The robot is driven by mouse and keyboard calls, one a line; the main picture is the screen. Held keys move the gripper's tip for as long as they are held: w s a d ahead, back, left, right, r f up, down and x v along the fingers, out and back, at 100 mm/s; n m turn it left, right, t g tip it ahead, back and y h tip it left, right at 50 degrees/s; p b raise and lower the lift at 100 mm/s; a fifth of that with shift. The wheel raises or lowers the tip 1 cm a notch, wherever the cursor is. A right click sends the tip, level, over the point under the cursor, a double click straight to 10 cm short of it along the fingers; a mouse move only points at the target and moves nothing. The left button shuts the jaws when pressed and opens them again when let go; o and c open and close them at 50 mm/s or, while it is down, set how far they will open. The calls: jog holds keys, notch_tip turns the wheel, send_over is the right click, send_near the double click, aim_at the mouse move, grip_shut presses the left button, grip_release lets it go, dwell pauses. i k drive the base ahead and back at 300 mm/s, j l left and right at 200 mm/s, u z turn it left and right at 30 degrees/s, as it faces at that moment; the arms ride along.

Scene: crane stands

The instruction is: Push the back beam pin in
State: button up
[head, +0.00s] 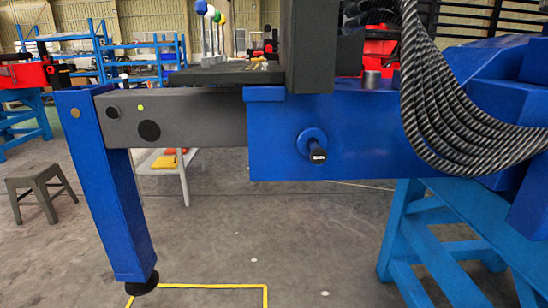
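A beam pin (316,152) with a dark, round-ended handle sits in a round blue collar on the side of the blue beam housing (275,140). Its handle stands out from the housing, toward me. How deep the pin sits inside is hidden. A grey beam (185,118) runs out of the housing to the left, with a dark round hole and a small yellow-green dot on its side. It ends at a blue leg (115,190) with a black foot. I cannot tell from this view whether this is the back beam. My gripper does not show.
Black ribbed hoses (430,110) hang to the right of the pin. Levers with coloured knobs (210,20) stand above the beam. A blue trestle (440,235) is at lower right. A stool (42,185) stands at left. The floor below the beam is mostly clear, with yellow lines (215,286).

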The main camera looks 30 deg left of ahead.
aim_at(319, 156)
jog(key=j+u, duration=0.1)
jog(key=u, duration=0.95)
jog(key=z, duration=1.5)
jog(key=u, duration=1.5)
jog(key=k+j, duration=0.05)
